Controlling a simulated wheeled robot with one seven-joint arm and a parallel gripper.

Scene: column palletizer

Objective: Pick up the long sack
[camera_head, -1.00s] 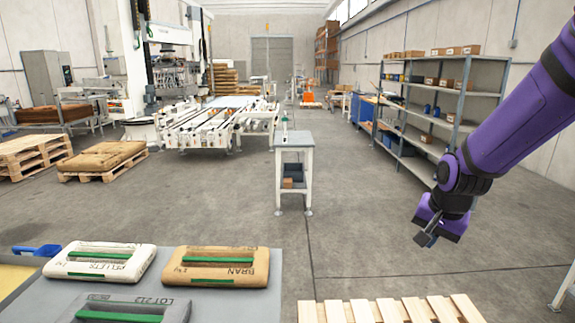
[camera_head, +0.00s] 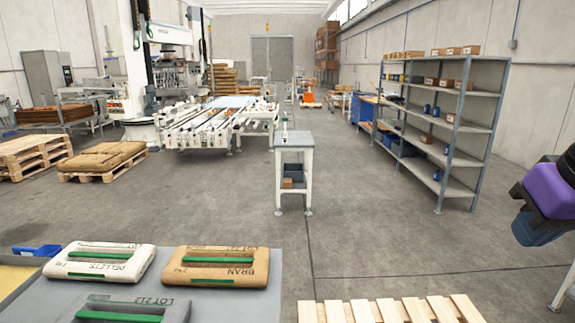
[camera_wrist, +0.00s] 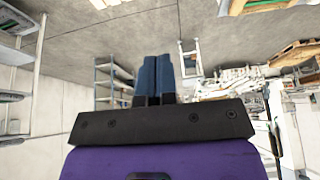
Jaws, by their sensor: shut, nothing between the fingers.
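Three sacks with green strips lie on a grey surface (camera_head: 38,300) at the lower left of the head view: a white one marked PELLETS (camera_head: 75,256), a tan one marked BRAN (camera_head: 243,271) and a grey one marked LOT 212 (camera_head: 178,312). The grey one is cut off by the bottom edge, so I cannot tell which sack is longest. My gripper shows in the wrist view (camera_wrist: 156,58) with its two blue fingers together and nothing between them. In the head view only a part of my arm's end shows at the right edge, far from the sacks.
A slatted wooden pallet (camera_head: 390,311) lies at the bottom centre, right of the sacks. A small white stand (camera_head: 293,143) is mid-floor. Grey shelving (camera_head: 462,150) stands at the right. A blue scoop (camera_head: 36,250) lies left of the sacks. The floor between is clear.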

